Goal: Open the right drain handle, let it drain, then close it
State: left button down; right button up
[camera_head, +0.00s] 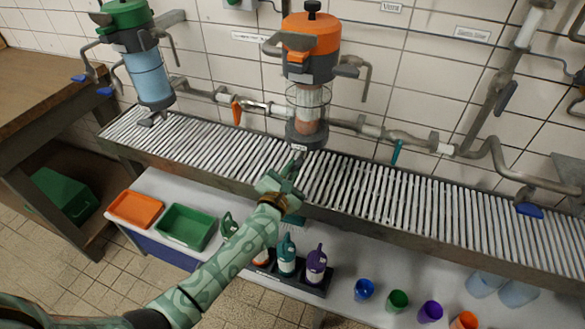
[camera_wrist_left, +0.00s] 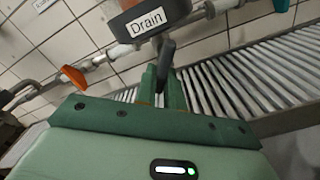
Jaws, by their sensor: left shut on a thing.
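The orange-topped filter unit (camera_head: 311,60) is the right one of two on the wall. Its base carries a "Drain" label, which shows large in the left wrist view (camera_wrist_left: 146,24). A dark drain handle (camera_wrist_left: 167,56) sticks out below the label. My left gripper (camera_head: 294,168) reaches up to it from below, over the slatted rack. In the left wrist view my green fingers (camera_wrist_left: 162,88) are shut on the handle, one on each side. The handle's lower end is hidden between the fingers. My right gripper is in neither view.
The green-topped filter unit (camera_head: 145,60) hangs at left. The slatted rack (camera_head: 420,205) runs below both units. An orange valve lever (camera_head: 237,112) and a teal one (camera_head: 397,152) sit on the pipe. Bottles, cups and trays stand on the lower shelf.

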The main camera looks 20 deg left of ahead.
pick_arm(q)
jog(key=m+p, duration=0.1)
jog(key=m, duration=0.2)
jog(key=m+p, duration=0.1)
jog(key=m, duration=0.3)
jog(key=r+m+p, duration=0.1)
jog(key=m+p, duration=0.1)
jog(key=m, duration=0.1)
jog(key=shift+a+m, duration=0.3)
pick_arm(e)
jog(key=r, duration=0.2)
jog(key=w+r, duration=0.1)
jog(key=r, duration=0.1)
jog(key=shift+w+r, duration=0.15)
pick_arm(q)
jog(key=shift+m, duration=0.3)
jog(key=c, duration=1.5)
grip_release()
jog(key=shift+r, duration=0.1)
